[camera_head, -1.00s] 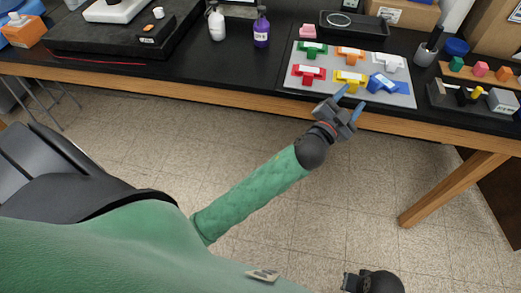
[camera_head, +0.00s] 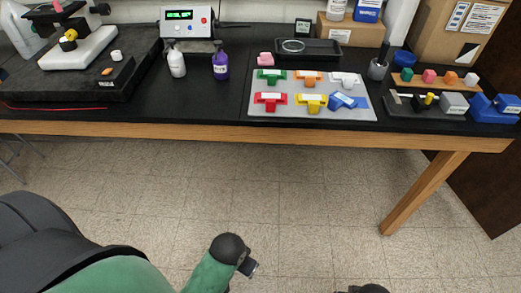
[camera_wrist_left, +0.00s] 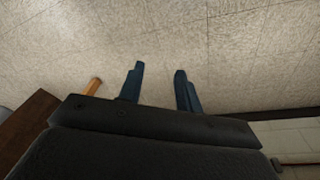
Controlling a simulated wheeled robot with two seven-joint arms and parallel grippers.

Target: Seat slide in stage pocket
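A grey board (camera_head: 258,109) on the black bench holds T-shaped pieces with pale labels: green (camera_head: 271,75), orange (camera_head: 307,77), white (camera_head: 345,79), red (camera_head: 270,100), yellow (camera_head: 311,102) and blue (camera_head: 341,100). The blue one sits askew. A microscope-like stand with a white base (camera_head: 80,48) is at the far left. I cannot tell which thing is the slide, or make out a stage pocket. My left gripper (camera_wrist_left: 159,72) is open and empty over the floor; its hand shows low in the head view (camera_head: 248,266). My right wrist barely shows at the bottom edge, fingers hidden.
A white bottle (camera_head: 176,64) and a purple bottle (camera_head: 221,65) stand left of the board. A black tray (camera_head: 322,49) is behind it. A black holder (camera_head: 410,106) and blue block (camera_head: 490,110) are at right. Bench front (camera_head: 200,134) and leg (camera_head: 420,195) border clear floor.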

